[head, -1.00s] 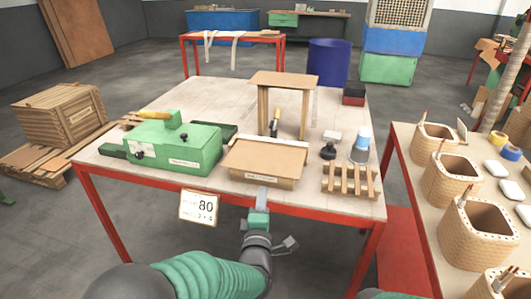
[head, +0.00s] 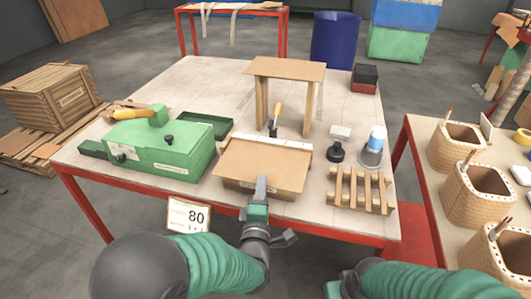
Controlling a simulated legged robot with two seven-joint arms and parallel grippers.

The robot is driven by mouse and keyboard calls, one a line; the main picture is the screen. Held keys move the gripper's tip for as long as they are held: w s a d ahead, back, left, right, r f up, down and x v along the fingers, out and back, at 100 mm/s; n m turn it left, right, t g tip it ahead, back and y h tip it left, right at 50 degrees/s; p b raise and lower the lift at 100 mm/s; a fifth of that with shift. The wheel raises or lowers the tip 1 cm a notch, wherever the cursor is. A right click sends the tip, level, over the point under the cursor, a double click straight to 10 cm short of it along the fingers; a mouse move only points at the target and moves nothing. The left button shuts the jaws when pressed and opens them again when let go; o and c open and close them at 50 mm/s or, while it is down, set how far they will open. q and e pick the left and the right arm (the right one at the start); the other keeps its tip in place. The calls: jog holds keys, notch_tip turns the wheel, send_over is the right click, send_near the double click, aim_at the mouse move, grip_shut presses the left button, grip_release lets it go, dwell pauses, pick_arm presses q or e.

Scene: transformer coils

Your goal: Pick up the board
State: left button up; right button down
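A green machine (head: 160,149) stands left of the board. A wooden stand (head: 287,70) is behind it. A slatted wooden rack (head: 361,190), a black knob (head: 336,152) and a blue-capped container (head: 377,140) are to the right.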

pick_arm(q)
jog(key=shift+d+r, duration=0.15)
jog(key=shift+r, duration=0.15)
jog(key=shift+s, duration=0.1)
grip_shut()
jog(key=shift+f, duration=0.2)
dwell(1.0)
